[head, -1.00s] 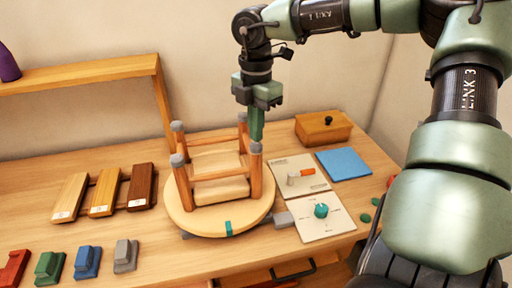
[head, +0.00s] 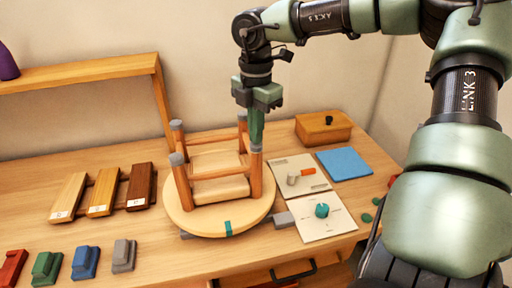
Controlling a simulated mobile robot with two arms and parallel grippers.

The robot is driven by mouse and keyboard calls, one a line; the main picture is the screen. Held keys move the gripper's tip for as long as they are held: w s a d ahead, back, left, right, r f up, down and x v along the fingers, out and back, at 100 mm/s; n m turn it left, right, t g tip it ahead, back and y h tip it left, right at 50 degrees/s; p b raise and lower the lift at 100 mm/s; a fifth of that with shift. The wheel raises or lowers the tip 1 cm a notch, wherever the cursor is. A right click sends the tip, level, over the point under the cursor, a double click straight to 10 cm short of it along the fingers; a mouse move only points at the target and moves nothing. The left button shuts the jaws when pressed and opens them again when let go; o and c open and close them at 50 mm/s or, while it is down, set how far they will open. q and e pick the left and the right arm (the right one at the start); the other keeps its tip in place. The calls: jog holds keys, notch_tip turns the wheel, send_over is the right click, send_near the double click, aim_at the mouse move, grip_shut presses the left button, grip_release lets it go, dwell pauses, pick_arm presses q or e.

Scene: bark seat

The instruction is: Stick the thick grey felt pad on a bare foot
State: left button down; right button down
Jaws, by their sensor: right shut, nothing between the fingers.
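An upside-down wooden stool (head: 217,188) stands with its legs up on a round pale turntable (head: 190,223). Grey caps show on the feet: back left (head: 177,124), front left (head: 177,159), back right (head: 242,116) and front right (head: 256,149). I cannot tell which cap is the thick felt pad. My right gripper (head: 256,143) points straight down with its green fingers shut and empty. Its tips are at the top of the front right foot, partly covering it; I cannot tell whether they touch. My left gripper is not in view.
Two pale cards (head: 325,220) lie right of the turntable, one with a teal knob (head: 322,210). A blue cloth (head: 344,164) and a wooden box (head: 323,128) are behind. Wood samples (head: 102,191) and coloured blocks (head: 85,262) lie left. A shelf (head: 80,73) stands at the back.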

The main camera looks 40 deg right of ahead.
jog(key=shift+f+b, duration=0.35)
jog(key=shift+f, duration=0.05)
jog(key=shift+s+f, duration=0.15)
jog(key=shift+s, duration=0.05)
dwell(0.9)
jog(key=shift+w+r+p, duration=0.2)
jog(key=shift+r+p, duration=0.25)
jog(key=shift+r, duration=0.55)
jog(key=shift+r+p, duration=0.95)
jog(key=shift+r, duration=1.25)
jog(key=shift+f, duration=0.1)
